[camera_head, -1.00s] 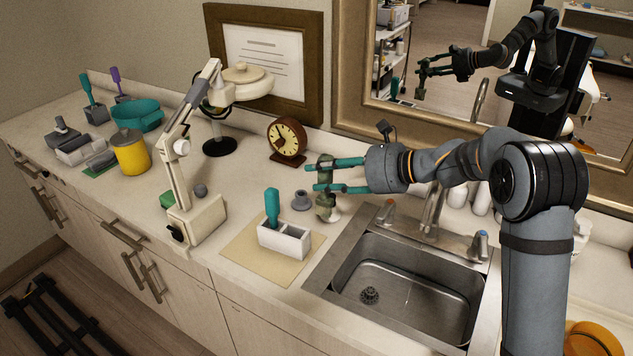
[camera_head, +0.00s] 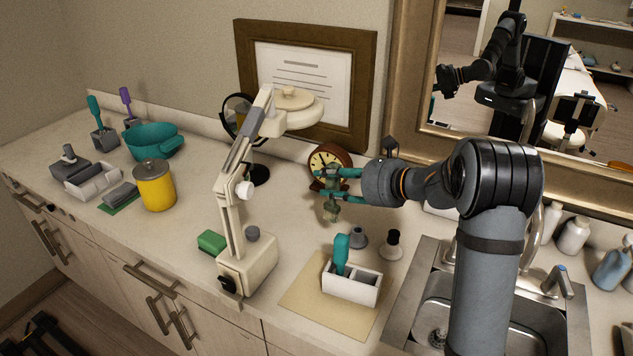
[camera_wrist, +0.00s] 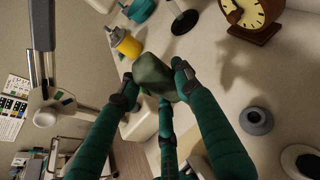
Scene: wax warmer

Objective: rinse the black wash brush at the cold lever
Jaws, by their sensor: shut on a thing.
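My gripper (camera_head: 335,185) is shut on an olive-green lump-shaped object (camera_head: 331,208), in front of the clock. It appears held above the counter. In the wrist view the object (camera_wrist: 152,75) sits between the fingertips (camera_wrist: 156,78); its lower part is hidden. A small black-topped piece on a round white base (camera_head: 392,246) stands on the counter to the right of my gripper; I cannot tell whether it is the black wash brush. The sink (camera_head: 530,318) is at the lower right, partly behind my arm. A blue-capped lever (camera_head: 562,280), apparently the cold one, stands at its back right.
A grey cone-like piece (camera_head: 358,238) and a white caddy (camera_head: 350,288) with a teal-handled tool stand nearby. A cream lamp arm (camera_head: 232,195) rises left of my gripper. The brown clock (camera_head: 322,162) is close behind it. Bottles (camera_head: 574,235) stand behind the sink.

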